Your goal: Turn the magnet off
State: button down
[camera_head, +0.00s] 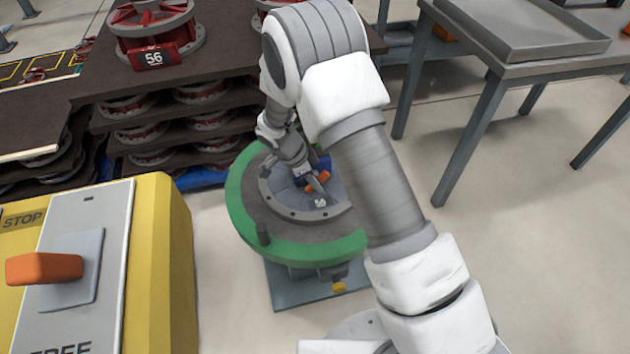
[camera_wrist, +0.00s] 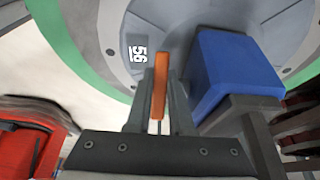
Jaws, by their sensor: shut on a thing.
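An orange lever (camera_head: 317,182) sits over the grey round part in the middle of the green-ringed stand (camera_head: 240,205). In the wrist view the orange lever (camera_wrist: 159,88) stands upright between the fingers of my gripper (camera_wrist: 158,108). My gripper is shut on it. A blue block (camera_wrist: 238,65), which may be the magnet's body, is just right of the fingers and partly shows behind the lever in the head view. My arm hides the stand's right side in the head view.
A yellow control box (camera_head: 170,235) with an orange handle (camera_head: 45,267) and STOP and FREE markings stands at the left. Stacked boards with red-and-grey parts (camera_head: 155,35) are behind. A grey metal table (camera_head: 530,70) stands at the back right.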

jog(key=shift+a+f+b, duration=0.1)
jog(key=shift+f+b, duration=0.05)
jog(key=shift+b, duration=0.25)
jog(key=shift+h+b, duration=0.3)
jog(key=shift+a+f+t+h+b, duration=0.15)
jog(key=shift+t+h+b, duration=0.25)
jog(key=shift+h+b, duration=0.55)
jog(key=shift+t+h+b, duration=0.4)
jog(key=shift+h, duration=0.65)
jog(key=shift+t+h, duration=0.6)
jog(key=shift+h, duration=1.3)
jog(key=shift+d, duration=0.2)
jog(key=c, duration=1.1)
grip_release()
